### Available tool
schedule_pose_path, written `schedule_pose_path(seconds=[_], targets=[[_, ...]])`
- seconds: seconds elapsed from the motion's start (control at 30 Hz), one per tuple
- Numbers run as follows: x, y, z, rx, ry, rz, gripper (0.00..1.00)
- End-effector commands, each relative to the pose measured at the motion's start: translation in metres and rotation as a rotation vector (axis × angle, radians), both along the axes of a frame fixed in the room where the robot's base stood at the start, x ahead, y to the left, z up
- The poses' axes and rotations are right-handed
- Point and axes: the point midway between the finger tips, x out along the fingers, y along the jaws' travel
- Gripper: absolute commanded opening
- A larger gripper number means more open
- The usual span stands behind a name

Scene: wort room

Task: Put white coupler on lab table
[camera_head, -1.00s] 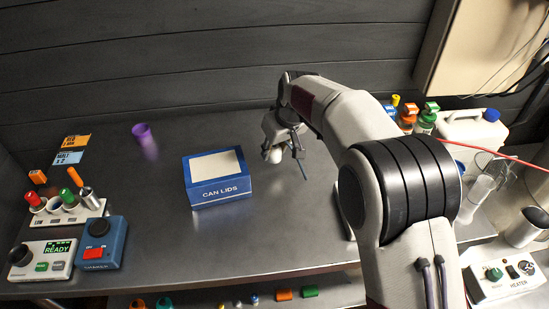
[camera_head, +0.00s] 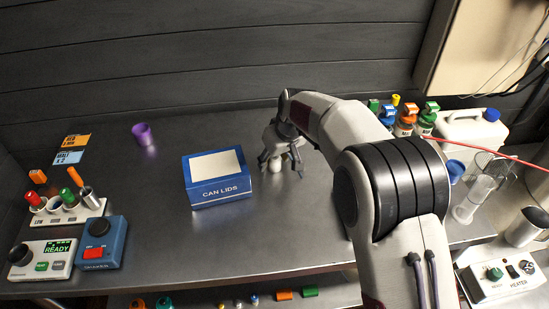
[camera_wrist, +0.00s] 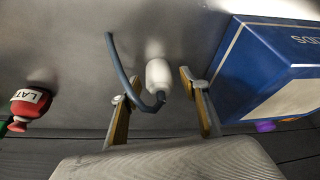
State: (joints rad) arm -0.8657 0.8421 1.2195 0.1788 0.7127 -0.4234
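The white coupler (camera_head: 275,166) sits on the metal lab table (camera_head: 245,245), just right of the blue CAN LIDS box. It also shows in the wrist view (camera_wrist: 158,73), beyond and between my fingertips. A bent grey-blue tube (camera_wrist: 121,70) runs beside it and curls at its near end; I cannot tell whether the two are joined. My gripper (camera_head: 281,172) is open over the coupler, with a finger on each side and visible gaps in the wrist view (camera_wrist: 155,85). Nothing is clamped between the fingers.
The CAN LIDS box (camera_head: 221,190) stands close to my right finger in the wrist view. A purple cup (camera_head: 143,134) stands at the back left. A red bottle (camera_wrist: 30,102) shows in the wrist view. Control boxes (camera_head: 101,243) stand at the left. The table's front middle is clear.

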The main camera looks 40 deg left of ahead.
Motion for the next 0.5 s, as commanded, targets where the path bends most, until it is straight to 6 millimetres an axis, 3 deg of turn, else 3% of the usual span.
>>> schedule_pose_path(seconds=[0.5], targets=[[-0.0004,-0.0015,0.0085,0.001,0.000,0.000,0.44]])
